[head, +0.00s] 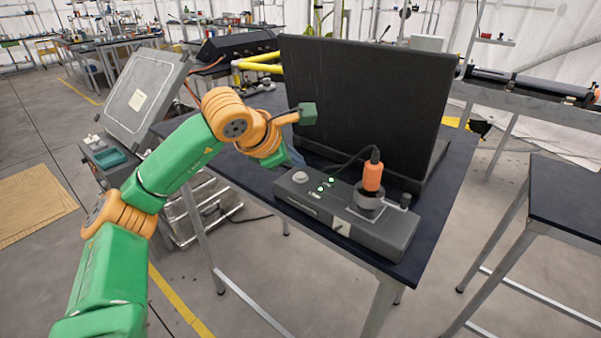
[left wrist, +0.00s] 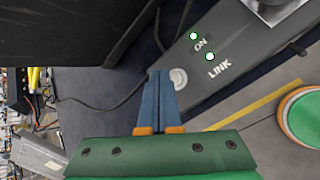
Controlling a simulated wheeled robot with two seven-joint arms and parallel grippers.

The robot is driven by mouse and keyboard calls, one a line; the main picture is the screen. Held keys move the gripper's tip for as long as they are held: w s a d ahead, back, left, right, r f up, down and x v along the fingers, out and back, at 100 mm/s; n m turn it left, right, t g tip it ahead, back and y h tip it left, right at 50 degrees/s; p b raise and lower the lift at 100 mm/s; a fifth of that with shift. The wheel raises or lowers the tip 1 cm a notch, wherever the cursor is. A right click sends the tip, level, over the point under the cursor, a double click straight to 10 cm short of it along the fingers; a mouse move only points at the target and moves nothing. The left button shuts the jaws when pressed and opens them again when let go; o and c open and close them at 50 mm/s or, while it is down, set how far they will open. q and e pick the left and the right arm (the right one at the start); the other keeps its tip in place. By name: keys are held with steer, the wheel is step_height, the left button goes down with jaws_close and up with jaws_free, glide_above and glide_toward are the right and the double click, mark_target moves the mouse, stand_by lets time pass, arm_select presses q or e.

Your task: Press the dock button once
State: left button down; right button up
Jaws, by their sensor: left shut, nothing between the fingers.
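The dock (head: 345,218) is a long dark grey box on the table in the head view. Its round pale button (head: 300,177) is at the left end, and it also shows in the left wrist view (left wrist: 179,78). Two green lights marked ON and LINK glow beside the button. An orange plug (head: 372,176) stands upright in the dock's other end. My left gripper (left wrist: 161,76) is shut and empty, its blue fingertips close to the button in the picture. I cannot tell whether they touch it. In the head view the left gripper (head: 297,158) is just behind the button. My right gripper is not in view.
A large black panel (head: 365,98) stands upright on the table behind the dock. A black cable runs from the plug. A grey case (head: 145,95) is at the left. The dark table top (head: 250,175) is bare left of the dock.

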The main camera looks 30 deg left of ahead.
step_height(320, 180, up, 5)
steer(key=p, duration=0.4)
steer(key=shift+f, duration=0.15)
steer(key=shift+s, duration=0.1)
stand_by(0.4)
